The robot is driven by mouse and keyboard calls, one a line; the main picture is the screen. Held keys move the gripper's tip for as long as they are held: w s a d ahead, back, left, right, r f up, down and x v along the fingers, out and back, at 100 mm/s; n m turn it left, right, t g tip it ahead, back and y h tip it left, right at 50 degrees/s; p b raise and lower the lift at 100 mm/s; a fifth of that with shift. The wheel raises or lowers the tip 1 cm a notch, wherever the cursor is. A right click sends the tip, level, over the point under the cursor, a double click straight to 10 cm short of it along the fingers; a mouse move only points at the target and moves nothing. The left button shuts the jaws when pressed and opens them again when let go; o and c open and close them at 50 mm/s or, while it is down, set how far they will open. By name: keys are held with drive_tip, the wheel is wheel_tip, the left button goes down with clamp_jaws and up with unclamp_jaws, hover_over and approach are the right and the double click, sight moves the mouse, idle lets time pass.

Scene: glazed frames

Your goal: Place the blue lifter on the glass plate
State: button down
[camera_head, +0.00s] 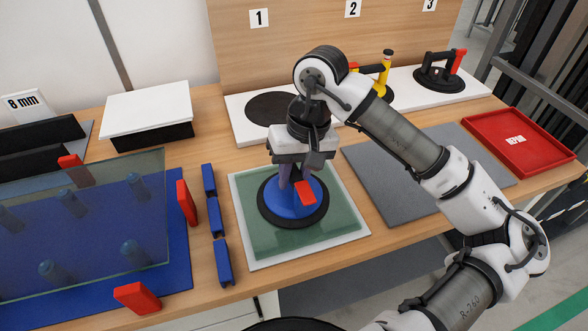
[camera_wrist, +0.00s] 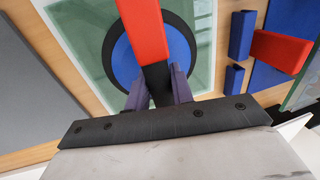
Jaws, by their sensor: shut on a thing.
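The blue lifter (camera_head: 285,212) is a blue disc with a black rim and a red lever. It is over the middle of the greenish glass plate (camera_head: 339,230); whether its rim touches the glass is hard to tell. The plate lies on a white-edged base at the bench front. My gripper (camera_head: 294,178) is above the lifter, shut on its handle. In the wrist view the fingers (camera_wrist: 158,88) flank the handle beneath the red lever, and the blue disc (camera_wrist: 126,62) shows behind. The grip itself is partly hidden.
Left stands a larger glass sheet (camera_head: 120,215) over a blue base with red blocks. Blue blocks (camera_head: 215,217) line the gap beside the plate. Right are a grey mat (camera_head: 400,185) and a red tray (camera_head: 520,140). Other lifters (camera_head: 438,75) stand on white boards behind.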

drive_tip(key=shift+f, duration=0.1)
drive_tip(key=c, duration=1.2)
unclamp_jaws()
drive_tip(key=shift+r, duration=0.3)
wheel_tip(320, 180, up, 12)
drive_tip(key=d+b, duration=0.2)
drive_tip(key=shift+w+f, duration=0.25)
drive_tip(key=shift+w, duration=0.1)
drive_tip(key=shift+d, duration=0.1)
